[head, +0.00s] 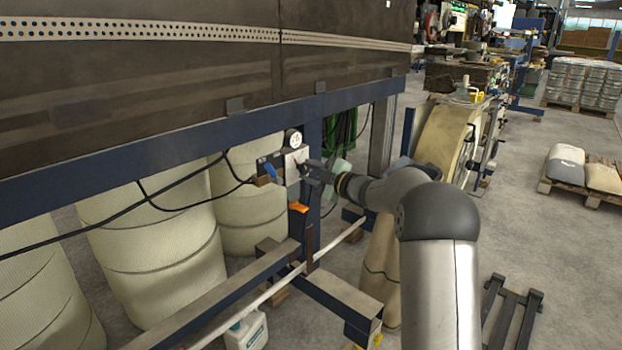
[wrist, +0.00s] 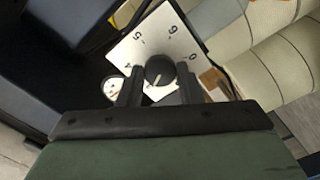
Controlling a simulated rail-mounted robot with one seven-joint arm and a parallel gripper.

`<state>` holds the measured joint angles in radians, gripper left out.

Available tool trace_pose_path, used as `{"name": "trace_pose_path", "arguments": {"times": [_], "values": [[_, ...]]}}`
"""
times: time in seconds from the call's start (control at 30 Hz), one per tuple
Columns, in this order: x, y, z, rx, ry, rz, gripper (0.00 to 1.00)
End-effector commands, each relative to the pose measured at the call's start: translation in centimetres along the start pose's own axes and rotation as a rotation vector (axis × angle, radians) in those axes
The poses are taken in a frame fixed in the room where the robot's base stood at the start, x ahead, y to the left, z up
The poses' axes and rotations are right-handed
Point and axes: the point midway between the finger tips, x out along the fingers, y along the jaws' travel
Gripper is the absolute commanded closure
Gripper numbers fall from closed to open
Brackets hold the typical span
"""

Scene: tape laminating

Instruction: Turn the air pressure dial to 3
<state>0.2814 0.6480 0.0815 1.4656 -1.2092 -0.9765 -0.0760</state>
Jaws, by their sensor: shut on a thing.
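The air pressure dial is a black round knob (wrist: 160,70) on a white plate (wrist: 152,40) with printed numbers in the wrist view. The 6, 5, 4 and 0 show along the plate's upper part. A white pointer line on the knob points to the lower left of the picture. The numbers on that side are hidden by my fingers. My gripper (wrist: 158,84) is shut on the knob, one finger on each side. In the head view, my gripper (head: 307,170) is at the white plate (head: 295,158), and the knob is hard to make out.
A round pressure gauge (head: 293,139) sits just above the plate; it also shows in the wrist view (wrist: 116,88). A blue handle (head: 270,170) and black hoses are left of the plate. Blue frame beams (head: 120,155) and large cream rolls (head: 160,255) stand close by.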

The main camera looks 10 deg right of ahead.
Motion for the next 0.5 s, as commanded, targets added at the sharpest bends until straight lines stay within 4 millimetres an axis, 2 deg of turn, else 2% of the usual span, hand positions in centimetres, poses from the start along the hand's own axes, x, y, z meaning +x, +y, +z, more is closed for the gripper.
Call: {"name": "trace_pose_path", "arguments": {"times": [0.5], "values": [[-0.05, -0.08, 0.1, -0.073, -0.002, -0.003, 0.91]]}}
